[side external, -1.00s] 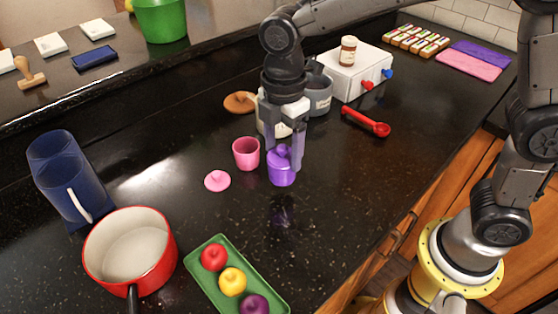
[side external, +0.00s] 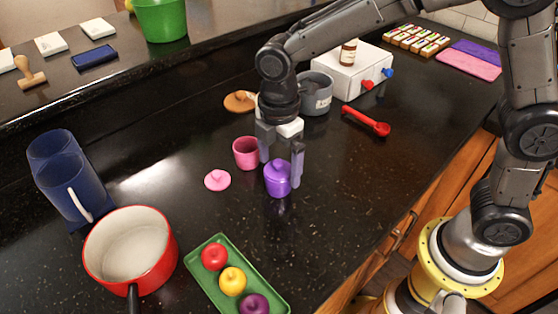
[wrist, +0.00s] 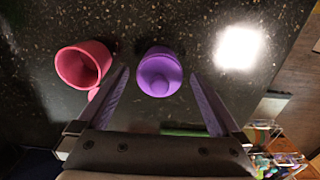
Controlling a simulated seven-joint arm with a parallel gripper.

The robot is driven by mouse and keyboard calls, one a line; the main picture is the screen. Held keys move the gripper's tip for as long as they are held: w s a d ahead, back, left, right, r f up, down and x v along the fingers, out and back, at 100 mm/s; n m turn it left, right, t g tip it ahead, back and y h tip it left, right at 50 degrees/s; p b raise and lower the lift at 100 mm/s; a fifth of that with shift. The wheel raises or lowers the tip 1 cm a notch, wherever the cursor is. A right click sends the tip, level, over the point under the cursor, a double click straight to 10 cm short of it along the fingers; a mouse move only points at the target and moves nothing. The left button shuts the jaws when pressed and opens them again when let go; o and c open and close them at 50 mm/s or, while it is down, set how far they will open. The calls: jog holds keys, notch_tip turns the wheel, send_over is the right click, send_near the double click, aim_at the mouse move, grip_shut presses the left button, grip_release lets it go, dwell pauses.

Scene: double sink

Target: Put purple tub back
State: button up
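My gripper (side external: 281,170) is open just above and around the tub, pointing down. In the wrist view, the fingers of my gripper (wrist: 160,75) are wide apart and do not touch the tub. Its exact height over the tub is hard to tell.
An open pink tub (side external: 245,153) stands close left of my gripper, its pink lid (side external: 217,180) flat nearby. A grey tub (side external: 315,93), white box (side external: 350,72) and red scoop (side external: 367,121) are behind. A green tray (side external: 205,272) and red pot (side external: 130,252) are in front.

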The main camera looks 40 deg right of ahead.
notch_tip(320, 180, up, 12)
jog(key=s+d+r+m+t, duration=0.3)
jog(key=s+d+m, duration=0.6)
jog(key=d, duration=0.3)
jog(key=s+d+f+m+t, duration=0.2)
jog(key=s+d+f+m, duration=0.2)
jog(key=s+m, duration=0.5)
jog(key=shift+s+d+f+t, duration=0.35)
jog(key=shift+s+d, duration=0.2)
jog(key=shift+d, duration=0.15)
